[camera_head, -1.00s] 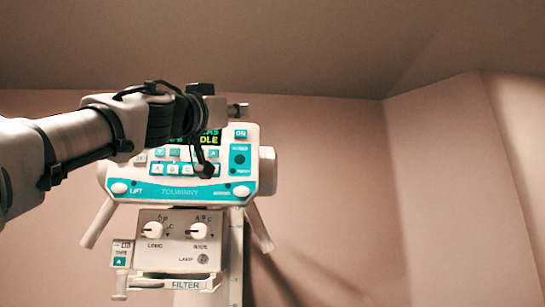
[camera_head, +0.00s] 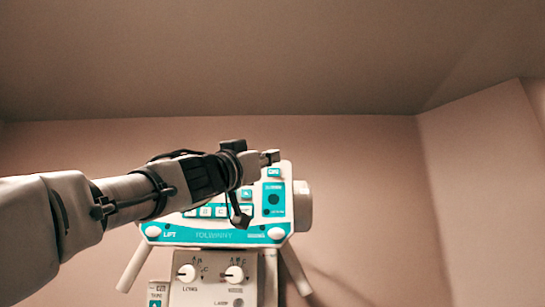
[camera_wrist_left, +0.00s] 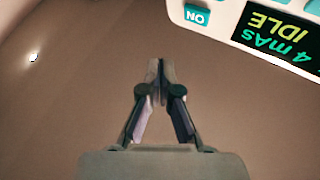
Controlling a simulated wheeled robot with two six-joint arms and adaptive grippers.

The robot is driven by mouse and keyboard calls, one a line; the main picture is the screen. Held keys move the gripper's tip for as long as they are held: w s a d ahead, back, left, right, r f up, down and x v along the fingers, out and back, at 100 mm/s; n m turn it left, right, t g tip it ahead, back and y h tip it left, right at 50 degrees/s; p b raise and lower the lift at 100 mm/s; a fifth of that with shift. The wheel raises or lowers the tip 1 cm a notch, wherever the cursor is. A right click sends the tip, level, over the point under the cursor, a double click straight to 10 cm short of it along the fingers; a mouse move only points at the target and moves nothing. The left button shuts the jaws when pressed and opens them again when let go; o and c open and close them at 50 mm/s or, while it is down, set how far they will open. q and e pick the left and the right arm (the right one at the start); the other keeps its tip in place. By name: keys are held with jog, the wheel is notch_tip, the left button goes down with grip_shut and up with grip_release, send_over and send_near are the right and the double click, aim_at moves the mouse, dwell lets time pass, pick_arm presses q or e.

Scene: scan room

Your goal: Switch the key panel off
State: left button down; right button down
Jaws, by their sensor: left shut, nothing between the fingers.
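The key panel (camera_head: 205,237) is a white and teal unit labelled TOLWINNY, with rows of buttons. Its upper left part and display are hidden behind my left arm in the head view. In the left wrist view the panel shows upside down at the top right; its display (camera_wrist_left: 283,32) reads 4 MAS and IDLE in green and yellow. A teal ON button (camera_wrist_left: 197,15) sits beside the display; it also shows in the head view (camera_head: 274,172). My left gripper (camera_head: 270,157) is shut and empty, just above the ON button in the picture. Its closed fingertips (camera_wrist_left: 157,67) appear apart from the panel. My right gripper is not in view.
Below the panel hangs a grey box (camera_head: 210,291) with two white knobs. A small side box (camera_head: 158,292) is at its left. Plain pinkish walls (camera_head: 365,170) stand behind. The space right of the panel looks free.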

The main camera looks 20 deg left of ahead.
aim_at(274, 172)
pick_arm(q)
jog(key=shift+w+a+f+p, duration=0.1)
jog(key=shift+w+a+p, duration=0.1)
jog(key=shift+w+p, duration=0.5)
jog(key=shift+w+a+r+p, duration=0.1)
jog(key=shift+w+a+p, duration=0.2)
jog(key=shift+w, duration=0.55)
jog(key=shift+w+a+f+p, duration=0.1)
jog(key=shift+w+p, duration=0.5)
jog(key=shift+w, duration=0.2)
jog(key=shift+s+d, duration=0.1)
jog(key=shift+s, duration=0.05)
jog(key=shift+w+p, duration=0.4)
jog(key=shift+w, duration=0.1)
